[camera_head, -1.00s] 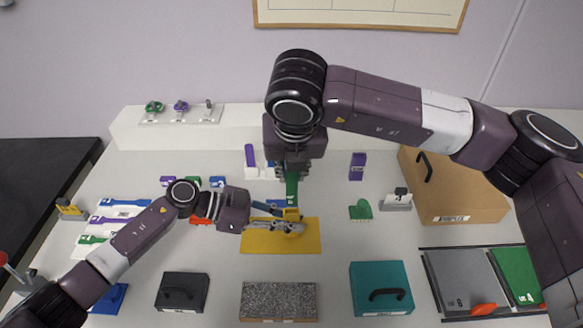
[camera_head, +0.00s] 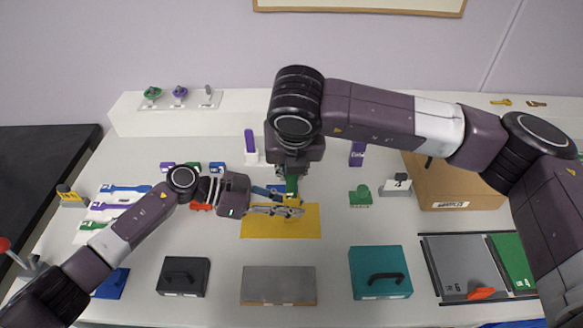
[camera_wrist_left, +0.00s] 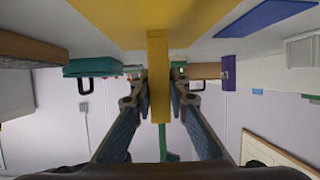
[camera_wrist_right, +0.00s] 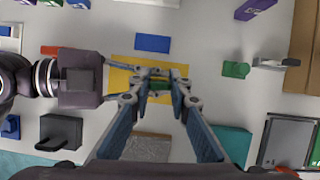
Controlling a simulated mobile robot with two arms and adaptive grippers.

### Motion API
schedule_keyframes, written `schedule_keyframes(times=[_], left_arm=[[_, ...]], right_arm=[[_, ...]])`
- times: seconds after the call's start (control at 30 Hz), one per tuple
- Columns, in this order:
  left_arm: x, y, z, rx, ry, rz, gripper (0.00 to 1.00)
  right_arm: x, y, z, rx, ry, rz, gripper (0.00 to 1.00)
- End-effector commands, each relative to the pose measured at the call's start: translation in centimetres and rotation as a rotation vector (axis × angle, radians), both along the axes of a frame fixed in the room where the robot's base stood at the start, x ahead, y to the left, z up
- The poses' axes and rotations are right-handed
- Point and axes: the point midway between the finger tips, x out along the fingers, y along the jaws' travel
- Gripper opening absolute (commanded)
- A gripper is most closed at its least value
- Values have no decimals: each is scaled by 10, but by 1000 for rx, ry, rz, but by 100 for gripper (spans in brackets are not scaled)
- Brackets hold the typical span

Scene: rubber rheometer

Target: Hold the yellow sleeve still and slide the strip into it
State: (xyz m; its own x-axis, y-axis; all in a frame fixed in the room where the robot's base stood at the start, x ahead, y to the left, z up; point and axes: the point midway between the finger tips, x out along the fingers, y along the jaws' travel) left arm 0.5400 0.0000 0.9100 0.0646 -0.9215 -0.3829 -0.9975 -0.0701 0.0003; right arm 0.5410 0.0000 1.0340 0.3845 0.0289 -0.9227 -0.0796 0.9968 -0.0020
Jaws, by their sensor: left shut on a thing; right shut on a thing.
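The yellow sleeve (camera_head: 293,202) is upright, held over the yellow mat (camera_head: 280,227) by my left gripper (camera_head: 291,210). In the left wrist view the sleeve (camera_wrist_left: 158,65) is clamped between the fingertips (camera_wrist_left: 159,88). My right gripper (camera_head: 291,172) points down above it, shut on the green strip (camera_head: 291,186). The strip (camera_wrist_right: 158,85) shows between its fingertips (camera_wrist_right: 158,78) in the right wrist view. The strip is lined up with the sleeve's upper end and appears to meet it. I cannot tell how far it is inside.
A purple piece (camera_head: 250,146) stands behind my grippers. A green block (camera_head: 360,195) and a small grey stand (camera_head: 397,184) are to the right. A grey block (camera_head: 278,284), a dark case (camera_head: 183,275) and a teal case (camera_head: 380,272) line the front. A cardboard box (camera_head: 450,185) stands right.

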Motion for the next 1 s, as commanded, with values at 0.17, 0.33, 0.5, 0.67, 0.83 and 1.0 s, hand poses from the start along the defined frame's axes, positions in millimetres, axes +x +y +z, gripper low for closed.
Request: schedule_keyframes(times=[0.17, 0.33, 0.5, 0.67, 0.83, 1.0], left_arm=[[0, 0, 0, 0, 0, 0, 0], [0, 0, 0, 0, 0, 0, 0], [0, 0, 0, 0, 0, 0, 0], [0, 0, 0, 0, 0, 0, 0], [0, 0, 0, 0, 0, 0, 0], [0, 0, 0, 0, 0, 0, 0]], right_arm=[[0, 0, 0, 0, 0, 0, 0], [0, 0, -5, -1, 2, 0, 0], [0, 0, -10, -1, 1, -1, 0], [0, 0, -15, -1, 1, -1, 0], [0, 0, -20, -1, 1, 0, 0], [0, 0, -25, 0, 1, -1, 0]])
